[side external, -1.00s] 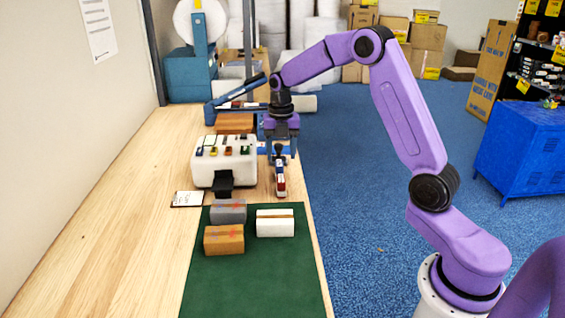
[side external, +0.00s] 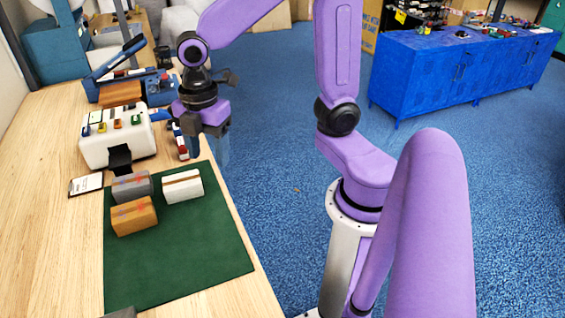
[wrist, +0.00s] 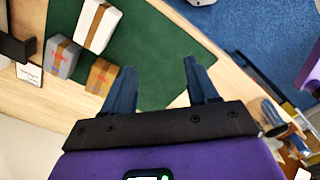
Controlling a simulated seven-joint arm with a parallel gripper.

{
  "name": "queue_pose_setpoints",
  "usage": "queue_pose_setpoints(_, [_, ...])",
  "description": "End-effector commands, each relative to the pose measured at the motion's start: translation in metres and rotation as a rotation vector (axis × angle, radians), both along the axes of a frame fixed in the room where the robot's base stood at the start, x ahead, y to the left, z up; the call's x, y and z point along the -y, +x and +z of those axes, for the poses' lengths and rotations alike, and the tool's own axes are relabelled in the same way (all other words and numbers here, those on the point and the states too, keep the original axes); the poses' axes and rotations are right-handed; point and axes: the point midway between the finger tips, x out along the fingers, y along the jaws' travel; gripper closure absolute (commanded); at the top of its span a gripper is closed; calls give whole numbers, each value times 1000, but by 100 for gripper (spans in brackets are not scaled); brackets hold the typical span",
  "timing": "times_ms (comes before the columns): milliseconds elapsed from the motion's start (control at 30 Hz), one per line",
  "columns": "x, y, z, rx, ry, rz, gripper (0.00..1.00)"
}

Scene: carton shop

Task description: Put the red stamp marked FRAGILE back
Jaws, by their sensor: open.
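My gripper (side external: 207,152) is open and hangs near the table's right edge. The wrist view shows the open fingers (wrist: 160,82) with nothing between them but the view of the green mat behind.
The green mat (side external: 180,250) carries a grey carton (side external: 132,187), a brown carton (side external: 134,217) and a white carton (side external: 182,187). A blue-handled device (side external: 125,75) stands behind the rack. The mat's near part is clear.

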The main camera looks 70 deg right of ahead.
Motion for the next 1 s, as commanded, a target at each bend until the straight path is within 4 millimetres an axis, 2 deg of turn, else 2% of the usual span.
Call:
queue_pose_setpoints(33, [-1,-21,1,1,4,-44,42])
queue_pose_setpoints(200, [2,-84,-2,-2,13,-236,42])
queue_pose_setpoints(300, [9,-113,-5,-5,17,-334,42])
queue_pose_setpoints(400, [16,-133,-9,-9,19,-409,42])
queue_pose_setpoints(600, [23,-149,-12,-12,22,-479,42])
queue_pose_setpoints(1000, [23,-149,-12,-12,21,-484,42])
